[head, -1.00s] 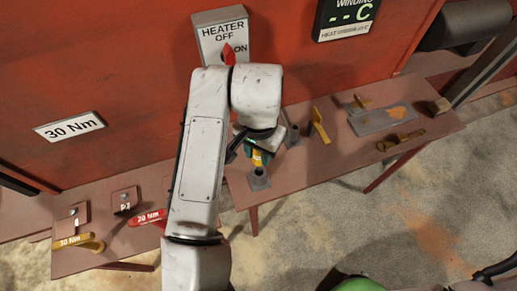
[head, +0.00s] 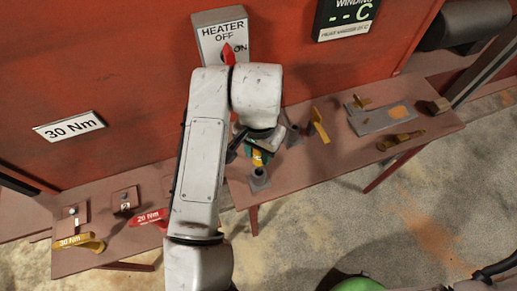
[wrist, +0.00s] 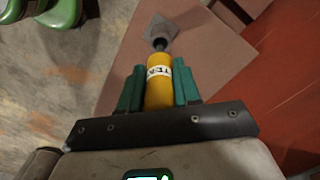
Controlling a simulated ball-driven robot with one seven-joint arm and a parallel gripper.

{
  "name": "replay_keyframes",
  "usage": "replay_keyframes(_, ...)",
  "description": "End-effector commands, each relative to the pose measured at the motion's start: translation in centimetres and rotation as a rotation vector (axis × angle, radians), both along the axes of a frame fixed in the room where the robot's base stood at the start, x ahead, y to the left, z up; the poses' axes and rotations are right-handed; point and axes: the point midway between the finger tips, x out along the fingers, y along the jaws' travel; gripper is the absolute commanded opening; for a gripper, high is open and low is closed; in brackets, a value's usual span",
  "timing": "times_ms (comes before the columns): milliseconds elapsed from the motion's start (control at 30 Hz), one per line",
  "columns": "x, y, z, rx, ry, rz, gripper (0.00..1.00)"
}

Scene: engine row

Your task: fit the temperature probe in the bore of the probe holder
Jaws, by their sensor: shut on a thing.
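The temperature probe is a yellow cylinder (wrist: 158,95) with a white printed band, held between the green fingers of my gripper (wrist: 159,88). It also shows in the head view (head: 258,162), partly covered by my gripper. The probe holder, a grey post on a square base plate (wrist: 160,24), stands on the brown bench. In the head view the holder (head: 259,182) is just below the probe. The probe's far end lines up with the top of the post in the wrist view. I cannot tell whether its tip is in the bore.
A second grey post (head: 293,135) stands close behind on the bench (head: 320,165), beside a yellow upright piece (head: 319,125). A grey plate (head: 384,119) lies to the right. The heater switch box (head: 221,36) is on the red wall. Torque handles lie at the left.

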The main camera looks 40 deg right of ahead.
Motion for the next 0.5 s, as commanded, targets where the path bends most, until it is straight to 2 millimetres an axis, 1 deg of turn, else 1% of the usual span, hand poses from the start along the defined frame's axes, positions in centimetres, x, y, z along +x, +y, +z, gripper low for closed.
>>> replay_keyframes(267, 0.00, 0.00, -0.01, 0.000, 0.000, 0.000, 0.00)
replay_keyframes(500, 0.00, 0.00, -0.45, 0.000, 0.000, 0.000, 0.00)
